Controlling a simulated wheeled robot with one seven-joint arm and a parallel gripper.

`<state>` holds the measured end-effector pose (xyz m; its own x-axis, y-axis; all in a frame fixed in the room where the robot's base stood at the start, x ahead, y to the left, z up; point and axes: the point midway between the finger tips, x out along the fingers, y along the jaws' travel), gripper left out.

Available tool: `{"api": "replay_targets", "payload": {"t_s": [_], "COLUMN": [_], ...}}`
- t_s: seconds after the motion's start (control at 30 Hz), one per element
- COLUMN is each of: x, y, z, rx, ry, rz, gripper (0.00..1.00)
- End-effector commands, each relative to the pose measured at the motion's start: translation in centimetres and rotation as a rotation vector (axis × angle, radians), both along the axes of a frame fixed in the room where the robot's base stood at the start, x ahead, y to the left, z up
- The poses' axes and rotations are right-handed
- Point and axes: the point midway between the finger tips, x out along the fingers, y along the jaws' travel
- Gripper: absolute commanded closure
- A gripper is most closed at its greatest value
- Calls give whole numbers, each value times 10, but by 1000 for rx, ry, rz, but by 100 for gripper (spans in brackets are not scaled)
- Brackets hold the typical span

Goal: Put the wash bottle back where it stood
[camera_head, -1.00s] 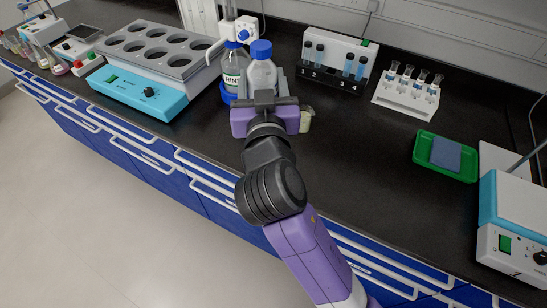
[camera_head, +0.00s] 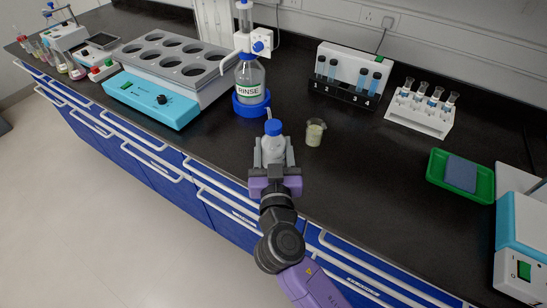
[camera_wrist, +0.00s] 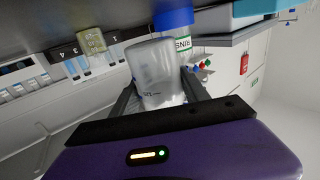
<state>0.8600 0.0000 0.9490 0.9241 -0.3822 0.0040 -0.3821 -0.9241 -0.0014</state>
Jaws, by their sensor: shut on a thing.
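The wash bottle (camera_head: 272,148), whitish with a blue cap and a short spout, is upright between the fingers of my gripper (camera_head: 273,156), over the front part of the black counter. The wrist view shows the gripper (camera_wrist: 157,86) shut around the bottle's body (camera_wrist: 152,62); its cap is out of that view. I cannot tell whether its base touches the counter. No marked standing place can be made out.
A RINSE bottle (camera_head: 250,78) in a blue base (camera_head: 251,105) stands behind. A small beaker (camera_head: 315,132) stands close right. A block with round wells (camera_head: 170,62) is left; tube racks (camera_head: 421,113) and a green tray (camera_head: 459,190) are right. The counter between beaker and tray is clear.

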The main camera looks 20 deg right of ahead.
Motion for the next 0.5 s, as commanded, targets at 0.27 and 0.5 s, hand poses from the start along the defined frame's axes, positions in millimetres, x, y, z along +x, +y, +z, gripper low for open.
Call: {"api": "replay_targets", "payload": {"t_s": [0.27,0.5], "x": [0,0], "y": [0,0], "z": [-37,-38], "rx": [-1,-1], "ry": [2,0], "rz": [1,0], "gripper": [70,70]}}
